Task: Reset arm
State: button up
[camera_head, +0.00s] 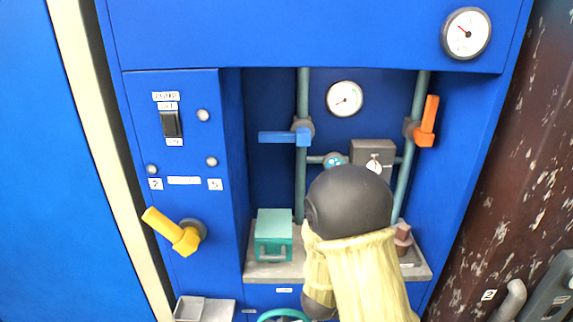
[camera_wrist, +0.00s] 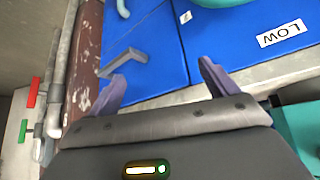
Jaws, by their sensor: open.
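My arm rises from the bottom of the head view, and its dark joint hides part of the shelf and the panel behind it. My gripper (camera_wrist: 160,84) shows in the wrist view with its two purple fingers spread wide. Nothing is between the fingers. The gripper's fingers cannot be made out in the head view.
The blue panel has a yellow lever (camera_head: 172,232), a blue valve handle (camera_head: 285,136) and an orange valve handle (camera_head: 428,121). A teal box (camera_head: 273,236) stands on the shelf left of my arm. A rusty brown wall (camera_head: 515,150) stands at the right.

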jog(key=s+d+f+n+g+y+b, duration=0.25)
jog(key=s+n+b, duration=0.35)
jog(key=s+b, duration=0.75)
notch_tip(320, 180, up, 38)
jog(key=p, duration=3.7)
jog(key=shift+f+g+y+p, duration=0.25)
jog(key=shift+g+y+p, duration=0.1)
jog(key=shift+g+p, duration=0.1)
